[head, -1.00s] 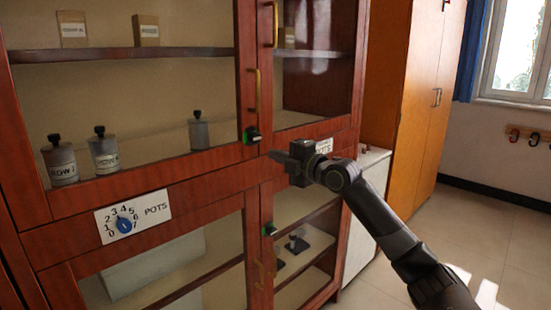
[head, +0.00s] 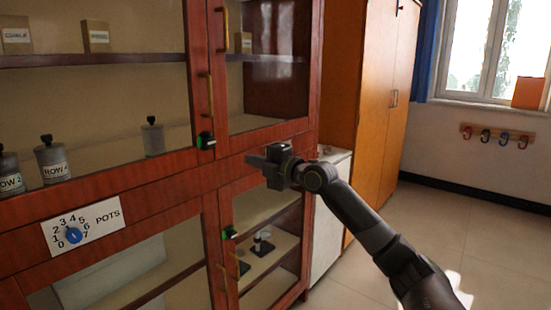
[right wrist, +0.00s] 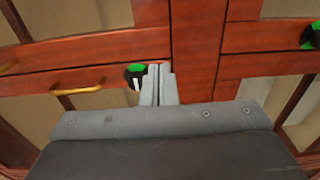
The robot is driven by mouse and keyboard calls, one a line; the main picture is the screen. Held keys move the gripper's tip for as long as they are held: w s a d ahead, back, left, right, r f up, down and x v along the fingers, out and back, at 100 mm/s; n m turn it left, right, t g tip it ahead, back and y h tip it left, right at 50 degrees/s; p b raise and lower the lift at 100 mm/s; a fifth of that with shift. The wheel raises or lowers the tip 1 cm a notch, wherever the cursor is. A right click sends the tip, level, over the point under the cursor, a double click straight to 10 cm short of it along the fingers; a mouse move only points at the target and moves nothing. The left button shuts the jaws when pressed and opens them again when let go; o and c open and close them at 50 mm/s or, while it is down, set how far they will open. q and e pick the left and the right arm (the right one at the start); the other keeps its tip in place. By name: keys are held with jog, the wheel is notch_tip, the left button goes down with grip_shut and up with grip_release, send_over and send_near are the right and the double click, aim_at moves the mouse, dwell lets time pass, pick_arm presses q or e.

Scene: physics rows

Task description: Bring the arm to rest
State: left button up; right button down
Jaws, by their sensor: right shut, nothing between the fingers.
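My right gripper (head: 262,160) is in front of the middle rail of a red-brown glass-doored cabinet (head: 150,172). Its fingers are shut with nothing between them. In the right wrist view the shut fingers (right wrist: 158,88) point at the cabinet front, beside a black knob with a green mark (right wrist: 136,76). I cannot tell whether they touch the wood. My right arm (head: 370,232) reaches in from the lower right. My left gripper is in neither view.
Weights (head: 52,160) stand on a shelf behind glass. A blue dial (head: 73,236) sits on the POTS plate. Brass handles (head: 210,95) stick out from the doors. A white cabinet (head: 328,220) and an orange cupboard (head: 375,110) stand to the right. Floor (head: 490,240) there is clear.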

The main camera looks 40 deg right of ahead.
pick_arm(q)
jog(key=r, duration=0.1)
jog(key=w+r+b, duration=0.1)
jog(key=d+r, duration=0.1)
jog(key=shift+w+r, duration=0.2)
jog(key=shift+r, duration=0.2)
pick_arm(e)
jog(key=d, duration=0.6)
jog(key=shift+s+d+r, duration=0.15)
jog(key=shift+s+d, duration=0.1)
jog(key=shift+s, duration=0.05)
